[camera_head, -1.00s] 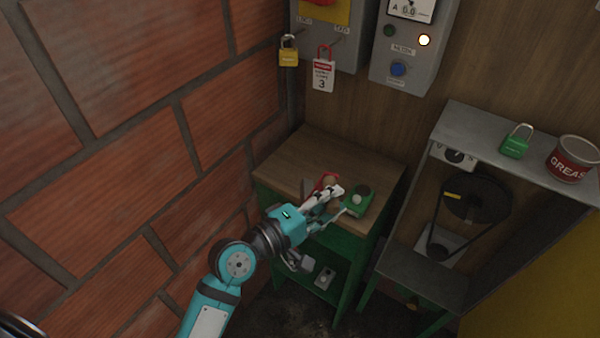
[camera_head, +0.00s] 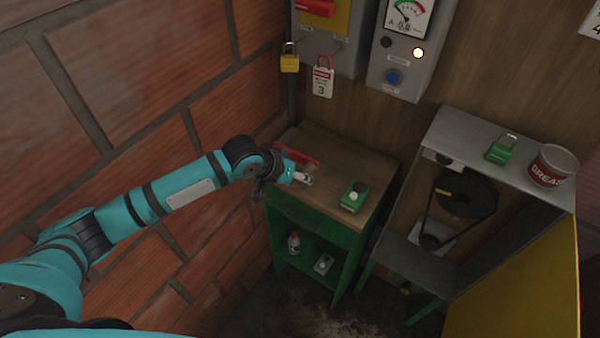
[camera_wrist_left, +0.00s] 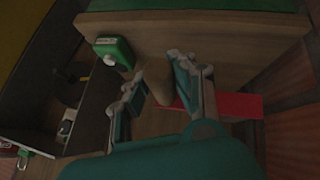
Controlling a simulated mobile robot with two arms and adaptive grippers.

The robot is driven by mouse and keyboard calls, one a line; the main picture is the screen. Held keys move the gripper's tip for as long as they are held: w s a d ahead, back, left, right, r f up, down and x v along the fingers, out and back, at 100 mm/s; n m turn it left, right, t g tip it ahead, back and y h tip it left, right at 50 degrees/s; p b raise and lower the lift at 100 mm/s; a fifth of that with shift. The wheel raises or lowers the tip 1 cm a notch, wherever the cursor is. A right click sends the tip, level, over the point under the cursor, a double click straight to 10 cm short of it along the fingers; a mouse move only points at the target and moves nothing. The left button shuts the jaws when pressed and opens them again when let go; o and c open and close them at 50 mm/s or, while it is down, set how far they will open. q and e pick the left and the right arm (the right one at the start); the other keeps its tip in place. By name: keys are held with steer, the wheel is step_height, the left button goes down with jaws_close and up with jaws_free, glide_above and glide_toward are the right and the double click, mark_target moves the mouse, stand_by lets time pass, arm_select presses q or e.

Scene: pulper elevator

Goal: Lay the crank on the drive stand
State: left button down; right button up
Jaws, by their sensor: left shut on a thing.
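The red crank (camera_head: 301,153) is at the back left of the wooden-topped bench in the head view. In the left wrist view its red arm (camera_wrist_left: 232,105) shows beyond the fingers, and its wooden grip (camera_wrist_left: 158,88) is between them. My left gripper (camera_head: 304,178) is shut on that grip; it also shows in the left wrist view (camera_wrist_left: 160,88). I cannot tell whether the crank still touches the bench top. The grey drive stand (camera_head: 436,268), with a black pulley and belt (camera_head: 466,192), stands to the right. My right gripper is not in view.
The bench (camera_head: 345,158) also carries a green box (camera_head: 353,195) with a white knob. A yellow panel (camera_head: 520,290) is at the right; the brick wall (camera_head: 130,120) is close on the left.

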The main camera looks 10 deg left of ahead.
arm_select(q)
steer(key=shift+w, duration=0.1)
steer(key=shift+r+p, duration=0.25)
steer(key=shift+p, duration=0.2)
steer(key=shift+f, duration=0.2)
steer(key=shift+f+b, duration=1.65)
steer(key=shift+f, duration=2.05)
